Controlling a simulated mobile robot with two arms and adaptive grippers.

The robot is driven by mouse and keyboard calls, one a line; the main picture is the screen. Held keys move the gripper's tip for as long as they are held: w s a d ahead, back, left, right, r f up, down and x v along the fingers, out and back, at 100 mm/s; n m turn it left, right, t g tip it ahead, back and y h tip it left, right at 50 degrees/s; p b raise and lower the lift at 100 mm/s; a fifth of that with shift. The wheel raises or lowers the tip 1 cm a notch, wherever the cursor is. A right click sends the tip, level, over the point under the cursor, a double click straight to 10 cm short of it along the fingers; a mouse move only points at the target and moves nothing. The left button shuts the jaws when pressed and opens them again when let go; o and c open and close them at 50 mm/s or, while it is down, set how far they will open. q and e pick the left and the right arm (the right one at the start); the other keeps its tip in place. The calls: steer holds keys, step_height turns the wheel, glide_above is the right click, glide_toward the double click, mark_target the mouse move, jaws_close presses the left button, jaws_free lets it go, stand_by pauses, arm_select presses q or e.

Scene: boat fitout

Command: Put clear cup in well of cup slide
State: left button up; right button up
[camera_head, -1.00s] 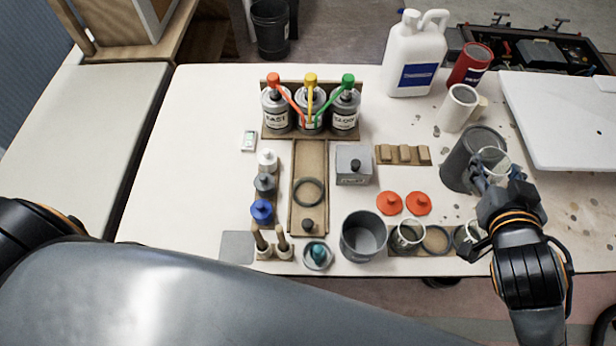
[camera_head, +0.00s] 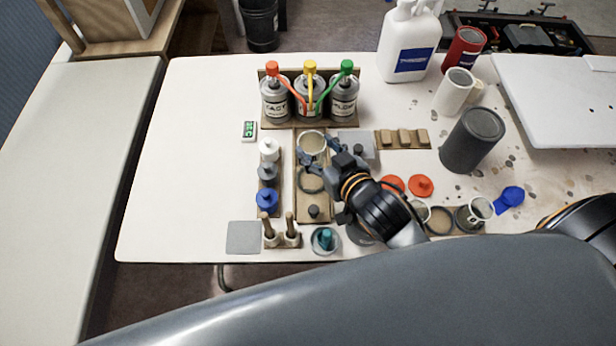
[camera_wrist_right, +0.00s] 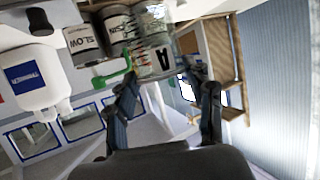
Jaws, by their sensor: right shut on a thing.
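The clear cup (camera_head: 312,145) is held over the far part of the wooden cup slide (camera_head: 301,203), on the pump side of the slide's dark ring (camera_head: 311,181). My right gripper (camera_head: 320,162) is shut on the cup, coming in from the right. In the right wrist view, the see-through cup (camera_wrist_right: 152,45) shows beyond the two fingers (camera_wrist_right: 165,95), with bottle labels visible through it. The ring is partly covered by the gripper. I cannot tell the cup's exact height above the slide. My left gripper is not in view.
Three pump bottles (camera_head: 309,97) stand just behind the cup. Small bottles (camera_head: 267,175) line the slide's left side. A grey box (camera_head: 360,142) stands close on the right, partly behind the gripper. Another clear cup (camera_head: 479,210) and a dark can (camera_head: 472,140) stand farther right.

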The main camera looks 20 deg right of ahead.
mark_target(319, 163)
step_height(319, 163, down, 5)
steer(key=shift+d+f, duration=0.1)
step_height(319, 163, down, 4)
steer(key=shift+f, duration=0.1)
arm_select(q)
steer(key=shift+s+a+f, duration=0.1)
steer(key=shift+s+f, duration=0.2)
arm_select(e)
steer(key=shift+f+b, duration=0.15)
steer(key=shift+b, duration=0.15)
steer(key=o, duration=1)
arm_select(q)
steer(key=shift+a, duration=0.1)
